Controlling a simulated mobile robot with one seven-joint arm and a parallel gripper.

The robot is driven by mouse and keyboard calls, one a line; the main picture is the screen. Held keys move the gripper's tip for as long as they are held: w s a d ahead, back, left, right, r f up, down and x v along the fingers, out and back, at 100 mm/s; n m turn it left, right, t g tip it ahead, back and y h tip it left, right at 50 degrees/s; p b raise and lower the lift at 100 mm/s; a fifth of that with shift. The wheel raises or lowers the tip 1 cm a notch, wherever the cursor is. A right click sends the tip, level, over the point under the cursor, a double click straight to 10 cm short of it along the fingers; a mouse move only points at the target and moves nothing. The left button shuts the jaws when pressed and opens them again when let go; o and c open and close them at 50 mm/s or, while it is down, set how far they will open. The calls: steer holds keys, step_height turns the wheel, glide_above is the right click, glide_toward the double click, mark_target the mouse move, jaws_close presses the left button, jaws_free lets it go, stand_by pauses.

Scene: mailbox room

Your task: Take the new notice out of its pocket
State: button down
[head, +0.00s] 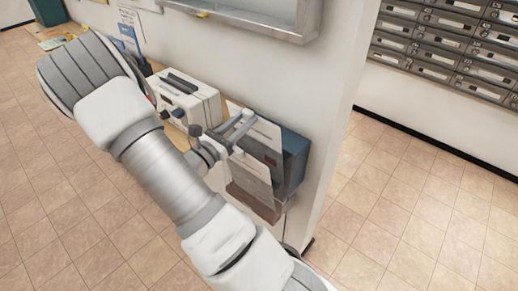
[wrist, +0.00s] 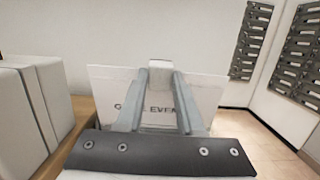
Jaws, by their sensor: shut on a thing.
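The new notice, a white sheet with partly hidden lettering, shows in the wrist view (wrist: 207,92) behind my fingers. In the head view a white sheet (head: 264,130) stands at the wall-mounted pocket (head: 294,156), a dark blue-grey holder near the wall's end. My gripper (head: 243,124) is at the sheet's upper edge. In the wrist view my gripper (wrist: 160,72) is shut on the notice near the middle of its top edge. The notice's lower part is hidden by my gripper, so I cannot tell how deep it sits in the pocket.
A white box-like device (head: 187,100) stands on the wooden counter just left of the pocket. A metal-framed wall case (head: 255,18) hangs above. Grey mailboxes (head: 440,45) line the wall at the back right. The tiled floor (head: 385,205) is clear on the right.

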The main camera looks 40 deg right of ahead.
steer(key=a+r+p, duration=0.3)
steer(key=r+p, duration=1.3)
steer(key=r, duration=0.3)
steer(key=shift+s+a+r+p, duration=0.15)
steer(key=shift+a+r+p, duration=0.1)
steer(key=shift+p, duration=0.1)
steer(key=shift+a, duration=0.3)
steer(key=shift+v, duration=1.1)
steer(key=shift+r, duration=0.15)
steer(key=r+p+v, duration=0.1)
steer(key=v, duration=0.6)
steer(key=shift+a+r, duration=0.1)
steer(key=shift+a, duration=0.05)
